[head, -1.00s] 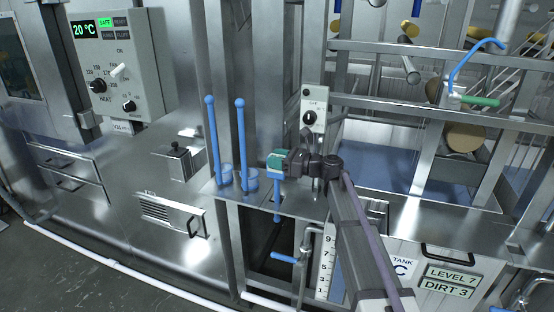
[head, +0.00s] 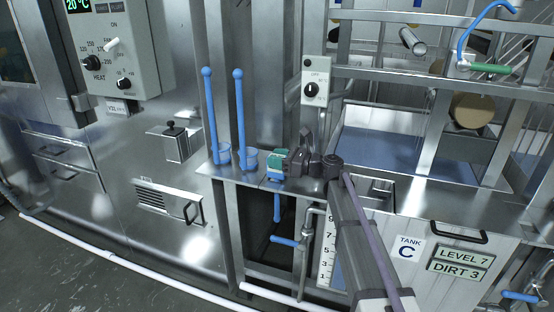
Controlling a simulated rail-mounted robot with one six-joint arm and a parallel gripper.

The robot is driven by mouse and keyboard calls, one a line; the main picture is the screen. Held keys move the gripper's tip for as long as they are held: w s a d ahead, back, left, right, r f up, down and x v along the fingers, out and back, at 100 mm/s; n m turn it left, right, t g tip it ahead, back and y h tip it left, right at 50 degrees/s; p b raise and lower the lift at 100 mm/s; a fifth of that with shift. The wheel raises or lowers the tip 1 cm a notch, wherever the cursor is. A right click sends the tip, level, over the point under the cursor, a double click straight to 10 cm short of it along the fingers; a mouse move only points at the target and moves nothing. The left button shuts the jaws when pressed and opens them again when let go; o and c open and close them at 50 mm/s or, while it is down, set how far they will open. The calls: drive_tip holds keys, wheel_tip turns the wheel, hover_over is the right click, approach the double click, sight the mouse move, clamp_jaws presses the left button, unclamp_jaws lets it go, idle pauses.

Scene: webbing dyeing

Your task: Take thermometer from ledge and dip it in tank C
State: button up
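My gripper (head: 285,160) points left in the head view, in front of the steel ledge at the middle. Its green-tipped end appears shut on a thin blue stem (head: 277,207) that hangs straight down, which I take to be the thermometer. The grip itself is small and partly hidden. Tank C (head: 408,247) stands at the lower right, with its label and a level scale on the front. Bluish liquid (head: 390,150) shows behind the tank front. My arm covers part of the tank front.
Two tall blue rods (head: 209,110) stand in blue cups on the ledge (head: 240,177), left of my gripper. A switch box (head: 313,85) stands behind it. Steel rails (head: 440,62) cross above the liquid. A blue valve lever (head: 285,241) sits below the ledge.

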drive_tip(key=o, duration=0.5)
drive_tip(key=shift+o, duration=0.2)
drive_tip(key=v, duration=1.1)
drive_tip(key=shift+r, duration=0.1)
